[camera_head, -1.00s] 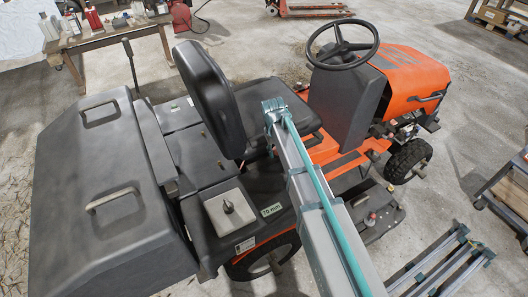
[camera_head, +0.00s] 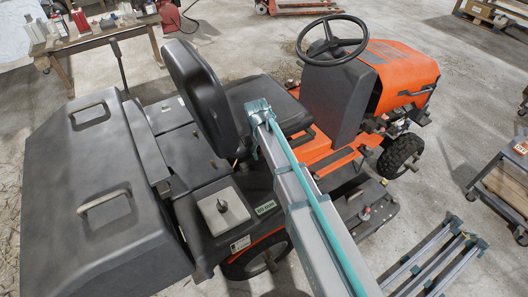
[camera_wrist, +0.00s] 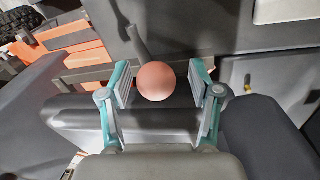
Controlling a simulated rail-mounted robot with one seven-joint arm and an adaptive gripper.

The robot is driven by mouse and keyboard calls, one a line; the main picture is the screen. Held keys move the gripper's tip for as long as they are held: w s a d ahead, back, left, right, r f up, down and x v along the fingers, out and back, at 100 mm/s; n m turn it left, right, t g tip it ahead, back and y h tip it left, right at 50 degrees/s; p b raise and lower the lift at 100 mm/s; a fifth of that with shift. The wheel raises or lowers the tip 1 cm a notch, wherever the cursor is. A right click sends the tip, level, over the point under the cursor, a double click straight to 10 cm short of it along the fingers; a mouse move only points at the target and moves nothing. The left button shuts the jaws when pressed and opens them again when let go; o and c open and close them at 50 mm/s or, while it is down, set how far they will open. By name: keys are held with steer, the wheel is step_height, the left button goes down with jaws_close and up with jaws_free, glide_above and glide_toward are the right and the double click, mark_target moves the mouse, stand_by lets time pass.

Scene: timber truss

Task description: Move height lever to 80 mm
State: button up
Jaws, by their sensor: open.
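The height lever shows in the wrist view as a dark shaft (camera_wrist: 137,42) with a round pink-red knob (camera_wrist: 155,81). My gripper (camera_wrist: 159,84) is open, with its two teal-and-grey fingers on the left and right of the knob. A gap shows between the knob and each finger; I cannot tell the depth. In the head view, my arm hides the gripper and the knob. A small pale label (camera_head: 265,207) on the orange and black mower (camera_head: 395,75) ends in "mm"; its number is too blurred to read surely.
The black seat (camera_head: 200,95) stands close left of my arm, and the steering wheel (camera_head: 333,38) lies beyond. A large grey collector box (camera_head: 95,205) fills the left. A cluttered table (camera_head: 90,35) stands behind. Open floor lies at right, around a slatted frame (camera_head: 437,262).

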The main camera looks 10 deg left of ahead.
step_height(320, 180, up, 12)
steer(key=s+a, duration=0.1)
steer(key=shift+s, duration=0.2)
steer(key=shift+f, duration=0.15)
stand_by(0.4)
steer(key=s+d+f+m, duration=0.2)
steer(key=d+f, duration=0.5)
steer(key=d, duration=0.3)
steer(key=s+d+f+m, duration=0.1)
steer(key=s+d+f, duration=0.1)
steer(key=d+f, duration=0.65)
steer(key=s+d+f+m, duration=0.1)
steer(key=s+d+f, duration=0.25)
steer(key=d, duration=0.25)
steer(key=s+d+f+m+g+y, duration=0.1)
steer(key=s+d+f+m, duration=0.1)
steer(key=s+d, duration=0.25)
steer(key=s+d+f+m, duration=0.1)
steer(key=s+d+f, duration=0.15)
steer(key=d, duration=0.35)
steer(key=s+f+g, duration=0.2)
steer(key=s+f, duration=0.4)
steer(key=s, duration=0.4)
steer(key=s+f+g, duration=0.2)
steer(key=s+f, duration=0.4)
steer(key=s, duration=0.4)
steer(key=s+f+g, duration=0.3)
steer(key=s+f, duration=0.3)
steer(key=s, duration=0.4)
